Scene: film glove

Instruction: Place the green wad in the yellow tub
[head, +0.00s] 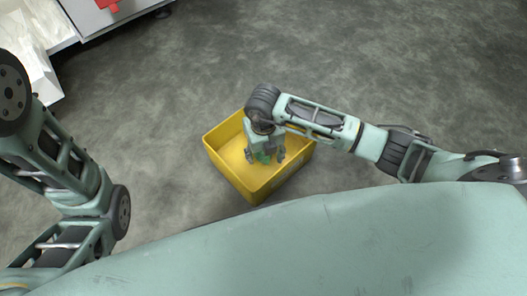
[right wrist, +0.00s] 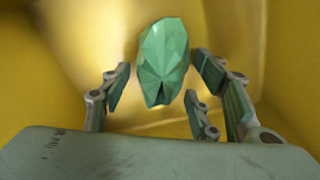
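The yellow tub (head: 228,165) stands on the floor in the middle of the head view. My right gripper (head: 265,156) points down into it from above. In the right wrist view, the faceted green wad (right wrist: 165,60) shows against the tub's yellow inside, ahead of the spread fingers of my right gripper (right wrist: 163,88). Gaps show on both sides of the wad, so the gripper is open and not clamped on it. A bit of the wad also shows under the gripper in the head view (head: 263,157). I cannot tell whether it touches the tub's bottom. My left gripper is out of view.
A white cabinet (head: 92,18) with a red piece (head: 108,5) on it stands at the top left. The grey floor (head: 400,60) around the tub is otherwise clear. The tub's yellow walls surround my right gripper closely.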

